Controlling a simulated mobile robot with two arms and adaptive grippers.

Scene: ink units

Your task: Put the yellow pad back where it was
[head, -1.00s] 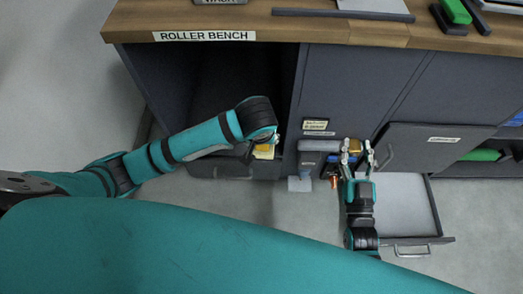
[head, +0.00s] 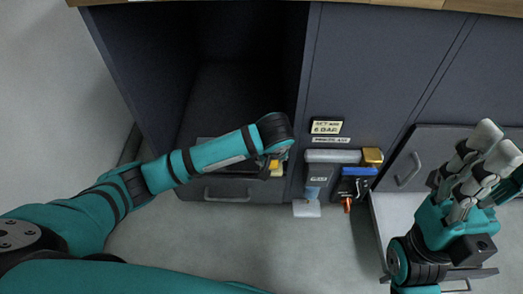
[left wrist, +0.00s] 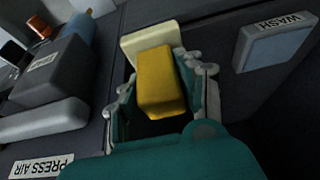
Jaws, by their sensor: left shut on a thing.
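My left gripper (left wrist: 160,100) is shut on the yellow pad (left wrist: 161,82), a yellow block with a cream slab (left wrist: 150,41) at its far end. I cannot tell whether the slab is part of the pad. In the head view the left gripper (head: 275,160) is mostly hidden behind its own wrist, and only a bit of the yellow pad (head: 274,165) shows, in front of the open cabinet bay. My right gripper (head: 497,145) is empty with its fingers apart, at the right over the open drawer area.
An open dark bay (head: 240,100) is behind the left arm, with a handled drawer front (head: 240,190) below. Right of it are a grey press unit (head: 318,178), a blue part (head: 355,180) and a gold block (head: 372,156). A WASH-labelled block (left wrist: 275,40) shows in the wrist view.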

